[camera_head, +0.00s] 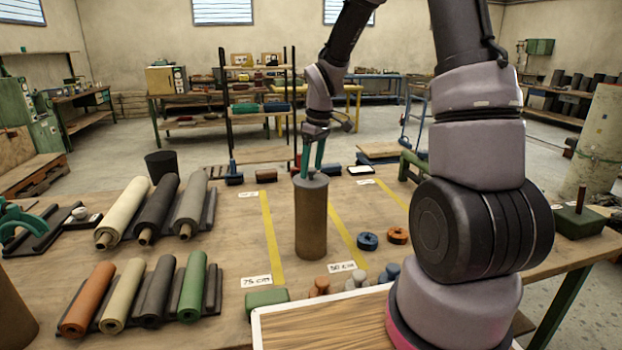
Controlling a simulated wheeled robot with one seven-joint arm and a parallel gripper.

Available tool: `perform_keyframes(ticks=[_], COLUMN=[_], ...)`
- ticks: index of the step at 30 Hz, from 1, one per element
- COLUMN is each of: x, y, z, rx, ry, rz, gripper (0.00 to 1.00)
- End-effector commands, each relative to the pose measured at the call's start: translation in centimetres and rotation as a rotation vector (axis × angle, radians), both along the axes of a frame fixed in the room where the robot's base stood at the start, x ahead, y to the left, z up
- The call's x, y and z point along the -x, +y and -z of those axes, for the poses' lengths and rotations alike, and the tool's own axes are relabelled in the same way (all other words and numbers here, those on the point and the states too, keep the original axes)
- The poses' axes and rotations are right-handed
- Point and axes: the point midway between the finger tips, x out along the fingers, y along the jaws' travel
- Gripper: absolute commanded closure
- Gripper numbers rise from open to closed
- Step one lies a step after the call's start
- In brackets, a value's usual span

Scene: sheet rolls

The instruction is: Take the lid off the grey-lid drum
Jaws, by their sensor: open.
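The drum (311,222) is a tall brown cylinder standing upright on the wooden workbench, between the yellow lines. Its grey lid (313,183) sits on top. My gripper (312,172) points down right above the lid, with its green fingers apart. The fingertips are at or just above the middle of the lid. Any knob between them is too small to make out, and I cannot tell whether the fingers touch the lid.
Rolls in a dark rack (150,215) and smaller coloured rolls (135,290) lie at left. A blue ring (367,241) and an orange ring (398,235) lie right of the drum. A white-edged wooden tray (330,333) is in front. Small blocks line the back.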

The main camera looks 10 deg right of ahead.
Motion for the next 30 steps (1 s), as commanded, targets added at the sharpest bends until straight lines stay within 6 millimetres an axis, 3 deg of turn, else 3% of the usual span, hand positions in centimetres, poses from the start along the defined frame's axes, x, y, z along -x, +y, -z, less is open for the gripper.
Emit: perform_keyframes(ticks=[7, 8, 12, 13, 14, 23, 30], x=[0.0, 0.0, 0.0, 0.0, 0.0, -0.1, -0.2], y=[0.0, 0.0, 0.0, 0.0, 0.0, 0.0, -0.1], z=[0.3, 0.3, 0.3, 0.3, 0.3, -0.1, -4.0], rx=[0.000, 0.000, 0.000, 0.000, 0.000, 0.001, 0.001], ry=[0.000, 0.000, 0.000, 0.000, 0.000, -0.002, -0.006], rz=[0.000, 0.000, 0.000, 0.000, 0.000, 0.000, 0.003], gripper=[0.27, 0.31, 0.85, 0.96, 1.00, 1.00, 1.00])
